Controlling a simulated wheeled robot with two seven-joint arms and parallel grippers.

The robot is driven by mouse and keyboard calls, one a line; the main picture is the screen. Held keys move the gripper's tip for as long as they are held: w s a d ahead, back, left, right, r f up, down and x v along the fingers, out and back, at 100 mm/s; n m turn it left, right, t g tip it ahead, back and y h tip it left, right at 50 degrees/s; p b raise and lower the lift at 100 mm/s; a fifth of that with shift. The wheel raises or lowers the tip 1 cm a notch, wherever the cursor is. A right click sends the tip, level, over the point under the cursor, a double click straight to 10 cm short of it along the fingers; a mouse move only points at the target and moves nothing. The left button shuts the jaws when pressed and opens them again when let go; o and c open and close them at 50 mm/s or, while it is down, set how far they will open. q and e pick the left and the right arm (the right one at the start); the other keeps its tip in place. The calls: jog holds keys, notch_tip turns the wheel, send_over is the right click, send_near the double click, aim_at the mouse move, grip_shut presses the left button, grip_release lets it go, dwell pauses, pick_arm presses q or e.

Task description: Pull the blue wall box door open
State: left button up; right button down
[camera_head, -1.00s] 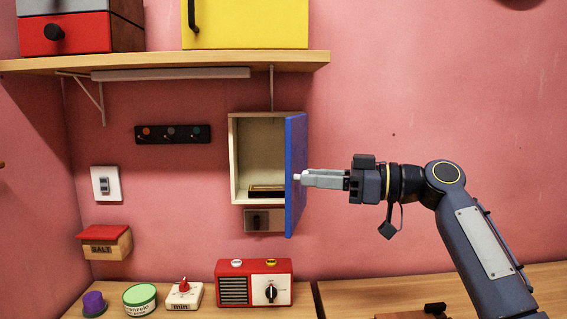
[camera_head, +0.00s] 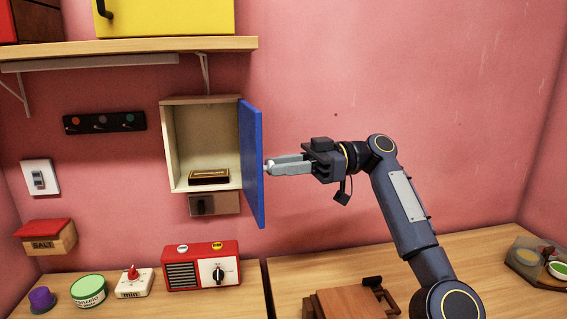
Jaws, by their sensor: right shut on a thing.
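The wall box (camera_head: 170,150) is cream-coloured and hangs on the pink wall under the shelf. Its blue door (camera_head: 251,165) stands wide open, swung out on the box's right side, so the inside shows. A small dark box with a gold edge (camera_head: 209,177) lies on the box's floor. My right gripper (camera_head: 270,167) is at the door's right face, with its fingers shut on a small pale knob there. The fingers hide most of the knob. My left gripper is not in view.
A wooden shelf (camera_head: 130,47) with a yellow cabinet (camera_head: 165,15) is above. Below on the counter stand a red radio (camera_head: 201,268), a white timer (camera_head: 135,283), a green tin (camera_head: 89,290) and a wooden item (camera_head: 350,303). Bare wall lies right of the door.

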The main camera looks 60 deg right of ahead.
jog(key=shift+r, duration=0.1)
jog(key=c, duration=1.2)
grip_release()
jog(key=p+v, duration=0.1)
jog(key=v, duration=0.7)
jog(key=shift+w, duration=0.1)
